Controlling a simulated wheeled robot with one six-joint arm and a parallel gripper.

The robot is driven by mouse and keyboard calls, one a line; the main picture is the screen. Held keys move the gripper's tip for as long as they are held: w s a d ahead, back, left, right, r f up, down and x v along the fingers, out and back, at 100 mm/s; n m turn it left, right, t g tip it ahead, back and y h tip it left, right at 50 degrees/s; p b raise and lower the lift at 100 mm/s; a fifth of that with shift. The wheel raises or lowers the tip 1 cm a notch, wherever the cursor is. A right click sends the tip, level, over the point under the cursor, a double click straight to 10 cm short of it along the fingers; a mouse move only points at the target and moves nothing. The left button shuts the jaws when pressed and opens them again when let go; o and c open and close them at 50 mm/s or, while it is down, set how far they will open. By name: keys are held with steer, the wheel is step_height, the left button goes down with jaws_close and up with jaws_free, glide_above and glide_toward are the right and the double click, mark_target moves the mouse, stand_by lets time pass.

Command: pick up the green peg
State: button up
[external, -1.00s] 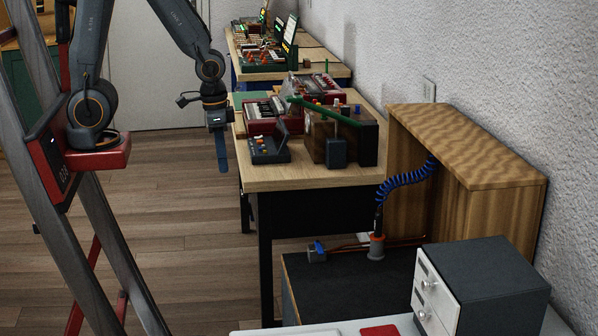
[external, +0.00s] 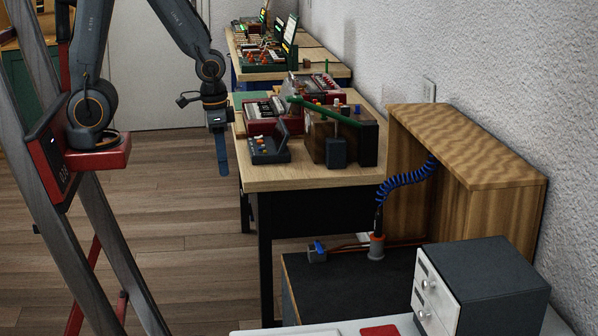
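My gripper (external: 222,155) hangs pointing down in the open air, left of the near workbench (external: 285,181) and beside its left edge. Its blue fingers are seen edge-on as one strip, so I cannot tell whether they are open or shut. No object shows at the fingertips. A longer green bar (external: 325,110) lies slanted across the top of a brown and dark box. I cannot tell which of these, if either, is the green peg. Both are well to the right of my gripper.
The bench holds a red keyboard-like unit (external: 262,126), a dark control box (external: 269,150) with coloured knobs and a brown and dark box (external: 367,145). A wooden cabinet (external: 465,145) and a grey drawer unit (external: 490,280) stand nearer the camera.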

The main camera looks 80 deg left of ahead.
steer(key=m+t+y+b, duration=0.2)
steer(key=t+b, duration=0.2)
steer(key=t, duration=0.7)
glide_toward(316, 119)
steer(key=w+d+f, duration=0.2)
steer(key=d+f, duration=0.2)
steer(key=d, duration=0.3)
steer(key=s+a+r+n+t+h+p, duration=0.15)
steer(key=a+t, duration=0.25)
steer(key=a, duration=0.4)
steer(key=shift+n+h, duration=0.25)
steer(key=w+p, duration=0.2)
steer(key=w, duration=0.6)
jaws_close()
